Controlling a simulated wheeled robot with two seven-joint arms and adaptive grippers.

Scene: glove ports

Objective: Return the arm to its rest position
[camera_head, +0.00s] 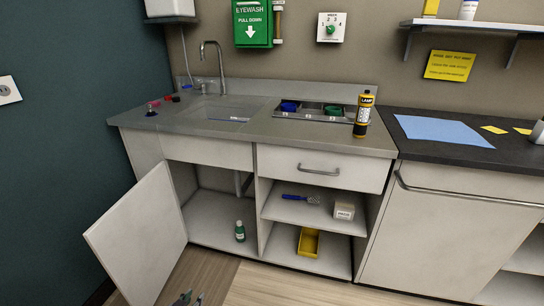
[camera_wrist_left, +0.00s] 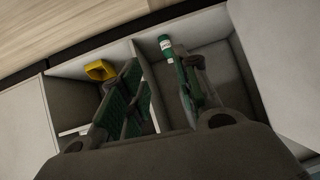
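The tips of my left gripper (camera_head: 187,300) just show at the bottom edge of the head view, in front of the open sink cabinet. In the left wrist view my left gripper (camera_wrist_left: 158,85) has its two fingers apart, with green pads and nothing between them. A green bottle (camera_head: 240,232) stands upright on the cabinet floor, apart from the gripper. It also shows in the left wrist view (camera_wrist_left: 166,46), partly behind one finger. My right gripper is in neither view.
The cabinet door (camera_head: 138,235) stands open on the left, close to my left gripper. Shelves beside it hold a blue brush (camera_head: 300,198), a white box (camera_head: 344,212) and a yellow bin (camera_head: 308,242). A yellow-black bottle (camera_head: 363,113) stands on the counter (camera_head: 300,133). The floor in front is clear.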

